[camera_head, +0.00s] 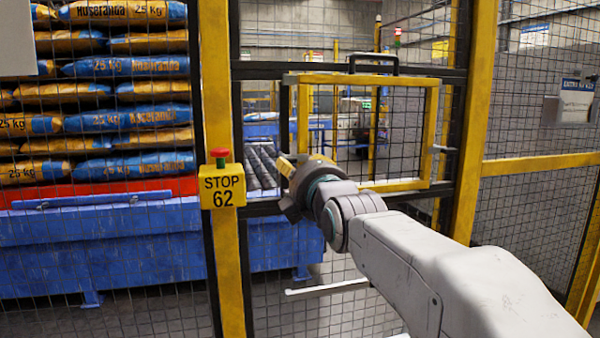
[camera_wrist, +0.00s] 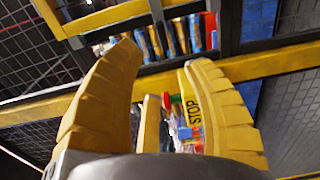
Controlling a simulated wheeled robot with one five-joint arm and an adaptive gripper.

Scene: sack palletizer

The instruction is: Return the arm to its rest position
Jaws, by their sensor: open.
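My arm reaches in from the lower right in the head view. My gripper (camera_head: 290,168) is in front of the mesh fence, between the yellow STOP 62 box (camera_head: 222,190) and the yellow-framed hatch (camera_head: 433,110). In the wrist view the two ribbed yellow fingers of my gripper (camera_wrist: 162,55) stand wide apart with nothing held between them. The STOP box (camera_wrist: 193,108) and its red button (camera_wrist: 175,98) show beyond the gap, partly hidden by the right finger. In the head view most of the fingers are hidden behind the wrist.
Yellow fence posts (camera_head: 479,100) and black mesh stand close ahead. Behind the mesh, blue and orange sacks (camera_head: 130,118) are stacked above a blue platform (camera_head: 120,235). A roller conveyor (camera_head: 262,168) lies behind the fence. A sign box (camera_head: 568,108) hangs at right.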

